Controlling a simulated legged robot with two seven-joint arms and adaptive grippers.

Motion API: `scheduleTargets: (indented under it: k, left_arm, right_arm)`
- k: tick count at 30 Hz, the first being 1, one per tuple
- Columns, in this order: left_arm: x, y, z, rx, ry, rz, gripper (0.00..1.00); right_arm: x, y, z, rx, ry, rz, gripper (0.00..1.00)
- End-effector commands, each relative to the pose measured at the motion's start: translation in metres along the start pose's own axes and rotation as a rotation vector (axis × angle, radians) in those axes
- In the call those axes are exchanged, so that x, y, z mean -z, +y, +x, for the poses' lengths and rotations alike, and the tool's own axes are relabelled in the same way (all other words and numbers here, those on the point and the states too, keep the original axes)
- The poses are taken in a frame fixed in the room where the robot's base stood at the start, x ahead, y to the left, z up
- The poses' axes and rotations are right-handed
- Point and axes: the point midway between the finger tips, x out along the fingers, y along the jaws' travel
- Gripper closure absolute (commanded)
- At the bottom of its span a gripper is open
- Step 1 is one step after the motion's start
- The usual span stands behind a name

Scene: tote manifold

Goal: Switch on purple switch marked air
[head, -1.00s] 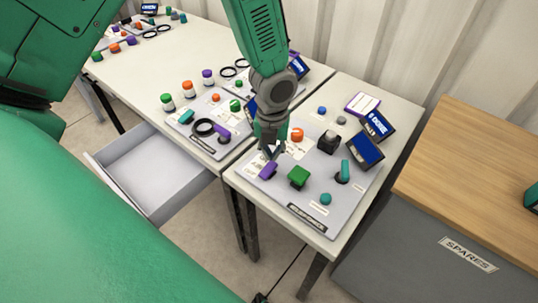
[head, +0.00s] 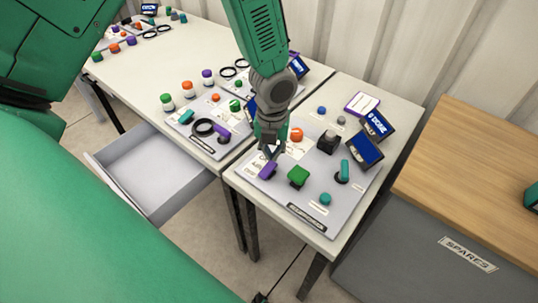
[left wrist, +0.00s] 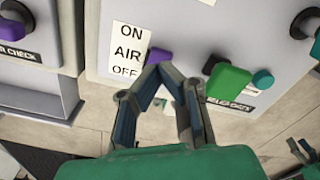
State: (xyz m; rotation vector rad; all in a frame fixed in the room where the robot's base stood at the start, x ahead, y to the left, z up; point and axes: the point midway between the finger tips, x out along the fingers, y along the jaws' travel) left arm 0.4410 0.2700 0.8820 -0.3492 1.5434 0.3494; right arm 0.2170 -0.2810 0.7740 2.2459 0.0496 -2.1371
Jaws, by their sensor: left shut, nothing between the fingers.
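The purple switch (head: 268,169) stands at the left front of the near grey panel (head: 325,221). It also shows in the left wrist view (left wrist: 158,56), next to a white label (left wrist: 129,50) reading ON, AIR and OFF from top to bottom. My left gripper (head: 267,154) is shut and empty, with its fingertips right at the purple switch. In the left wrist view the left fingertips (left wrist: 163,70) meet and overlap the switch's lower edge; I cannot tell whether they touch it. Part of my right gripper (left wrist: 301,150) seems to show at the lower right there.
A green block-shaped control (head: 299,177) stands close right of the purple switch, with a teal button (head: 325,199) beyond. An orange button (head: 297,134), a black control (head: 328,141) and a tilted display (head: 366,151) stand farther back. An open drawer (head: 150,170) juts out at left.

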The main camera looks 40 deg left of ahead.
Motion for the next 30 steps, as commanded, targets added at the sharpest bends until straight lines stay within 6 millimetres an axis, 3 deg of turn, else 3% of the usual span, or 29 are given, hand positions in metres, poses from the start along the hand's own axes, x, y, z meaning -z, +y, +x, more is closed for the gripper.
scheduleTargets:
  k: [30]
  left_arm:
    - [0.000,0.000,0.015,0.000,0.000,-0.001,1.00]
  right_arm:
    - [0.000,0.000,0.007,0.000,0.000,0.000,0.60]
